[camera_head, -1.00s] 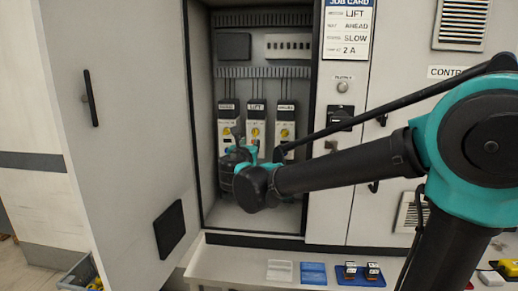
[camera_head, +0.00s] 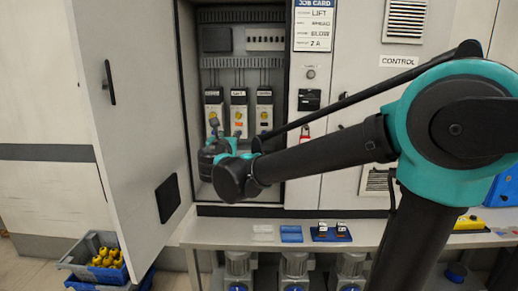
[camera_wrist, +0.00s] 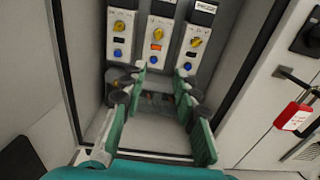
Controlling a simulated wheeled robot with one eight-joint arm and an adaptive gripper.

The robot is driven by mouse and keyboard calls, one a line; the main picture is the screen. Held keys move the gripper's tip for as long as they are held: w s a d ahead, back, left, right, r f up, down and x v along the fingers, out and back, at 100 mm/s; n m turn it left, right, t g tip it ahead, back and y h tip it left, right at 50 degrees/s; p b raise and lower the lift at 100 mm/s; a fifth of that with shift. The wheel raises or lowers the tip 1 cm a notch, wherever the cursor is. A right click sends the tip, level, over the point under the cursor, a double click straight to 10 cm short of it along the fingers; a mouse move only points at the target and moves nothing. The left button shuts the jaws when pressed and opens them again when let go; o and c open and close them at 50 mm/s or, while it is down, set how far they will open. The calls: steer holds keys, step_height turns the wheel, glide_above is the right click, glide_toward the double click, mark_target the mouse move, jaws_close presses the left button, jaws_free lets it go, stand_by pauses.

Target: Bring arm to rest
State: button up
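My arm (camera_head: 320,155) reaches left across the picture, from its teal joint at the right to the open cabinet. My gripper (camera_wrist: 160,78) is open, with its two teal-padded fingers apart and nothing between them. In the head view it is small and partly hidden behind my wrist, in front of the cabinet's lower inside. The fingers point toward a row of three drive units, the left (camera_wrist: 120,35), middle (camera_wrist: 157,36) and right (camera_wrist: 195,40) ones, each with a yellow or orange knob and a blue one. The fingertips appear below the units; I see no clear contact.
The cabinet door (camera_head: 125,100) stands open at the left. A job card (camera_head: 314,25) and a red padlock (camera_wrist: 293,116) are at the right. A ledge (camera_head: 212,235) below carries blue trays (camera_head: 291,234).

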steer(key=d+f+m+g+h, duration=0.35)
steer(key=d+f+m, duration=0.55)
steer(key=d, duration=0.5)
steer(key=s+d+f+m+g, duration=0.3)
steer(key=s+d+f+m, duration=0.2)
steer(key=d+f+m, duration=0.15)
steer(key=s+d+f+m+g, duration=0.3)
steer(key=s+d+f+m, duration=0.25)
steer(key=d+f, duration=0.25)
steer(key=s+f+m+g+y, duration=0.4)
steer(key=s+f+m, duration=0.8)
steer(key=s+m, duration=0.2)
steer(key=shift+s+d+f, duration=0.3)
steer(key=shift+s+d, duration=0.15)
steer(key=shift+c, duration=0.3)
